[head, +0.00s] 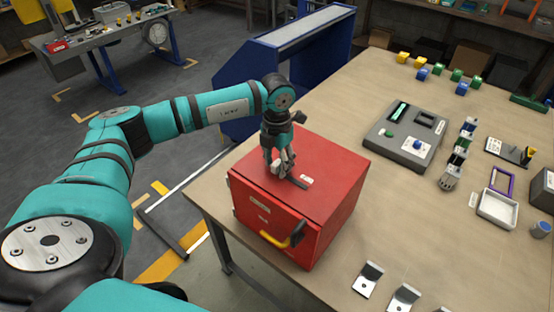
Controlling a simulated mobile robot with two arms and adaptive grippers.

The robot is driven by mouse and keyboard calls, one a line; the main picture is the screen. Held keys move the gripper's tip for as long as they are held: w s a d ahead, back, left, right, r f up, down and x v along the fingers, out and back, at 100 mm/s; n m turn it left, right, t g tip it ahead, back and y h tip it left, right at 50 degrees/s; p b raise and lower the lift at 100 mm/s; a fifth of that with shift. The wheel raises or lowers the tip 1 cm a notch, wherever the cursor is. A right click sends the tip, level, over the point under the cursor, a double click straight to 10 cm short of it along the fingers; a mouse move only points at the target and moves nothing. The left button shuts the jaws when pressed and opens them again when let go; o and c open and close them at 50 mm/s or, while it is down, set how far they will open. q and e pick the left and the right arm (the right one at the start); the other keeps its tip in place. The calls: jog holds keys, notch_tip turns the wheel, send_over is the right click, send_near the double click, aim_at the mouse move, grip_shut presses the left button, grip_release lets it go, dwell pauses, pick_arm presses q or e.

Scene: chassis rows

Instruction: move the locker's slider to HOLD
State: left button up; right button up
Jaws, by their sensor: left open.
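The red locker (335,180) stands near the table's front left corner. Its front face carries a yellow and black handle (275,240) and small labels too small to read. On its top lie a dark narrow strip (297,181), which may be the slider or its slot, and a small white label (307,180) whose text I cannot read. My left gripper (281,173) points down over the locker's top, at the left end of the dark strip. It is open. Its fingers hide part of the top, and I cannot tell whether they touch the slider. My right gripper is out of view.
A grey device (405,136) with a screen sits right of the locker, beside a row of small parts (457,157). Metal brackets (367,279) lie at the front and a white tray (498,209) at the right. A blue bench (285,55) stands behind my left arm.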

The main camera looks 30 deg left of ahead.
pick_arm(q)
jog(key=shift+f, duration=0.2)
grip_shut()
dwell(0.4)
